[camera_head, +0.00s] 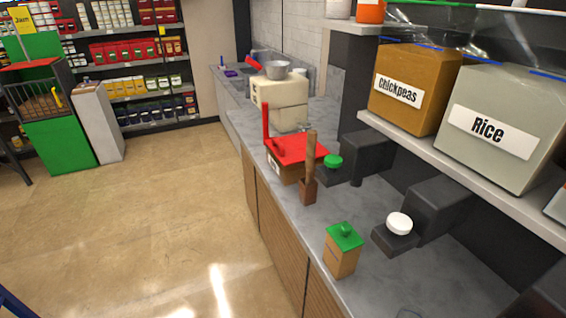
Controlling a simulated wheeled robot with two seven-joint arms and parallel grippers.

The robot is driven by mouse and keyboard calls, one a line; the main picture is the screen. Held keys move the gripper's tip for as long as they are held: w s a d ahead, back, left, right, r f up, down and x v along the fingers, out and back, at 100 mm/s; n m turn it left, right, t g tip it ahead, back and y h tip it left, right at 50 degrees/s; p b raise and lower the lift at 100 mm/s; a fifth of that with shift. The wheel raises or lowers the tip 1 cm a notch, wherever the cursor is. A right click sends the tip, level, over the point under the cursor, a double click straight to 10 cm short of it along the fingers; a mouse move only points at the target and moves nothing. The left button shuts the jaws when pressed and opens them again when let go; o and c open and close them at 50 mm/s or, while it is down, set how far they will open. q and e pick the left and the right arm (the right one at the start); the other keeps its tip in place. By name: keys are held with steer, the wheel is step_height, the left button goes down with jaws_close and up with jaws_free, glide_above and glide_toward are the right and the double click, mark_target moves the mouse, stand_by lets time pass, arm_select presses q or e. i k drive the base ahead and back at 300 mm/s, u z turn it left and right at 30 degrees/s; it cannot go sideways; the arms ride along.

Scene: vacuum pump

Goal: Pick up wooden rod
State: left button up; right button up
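A brown wooden rod (311,150) stands upright on the grey counter (290,208), its lower end in a small dark-brown wooden block (308,191). The rod stands just in front of a box with a red top (294,147) and a red upright handle, and overlaps it in the picture. I cannot tell whether the rod and the red-topped box touch. Nothing grips the rod. Neither of my grippers is in view.
A wooden box with a green lid (342,256) stands nearer on the counter. Black dispensers with a green knob (333,162) and a white knob (399,223) stand to the right, below a shelf with Chickpeas (412,88) and Rice (497,125) bins. The floor (150,220) at left is open.

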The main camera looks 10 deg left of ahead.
mark_target(311, 134)
steer(key=z, duration=3.7)
steer(key=k, duration=1.05)
steer(key=u, duration=1.65)
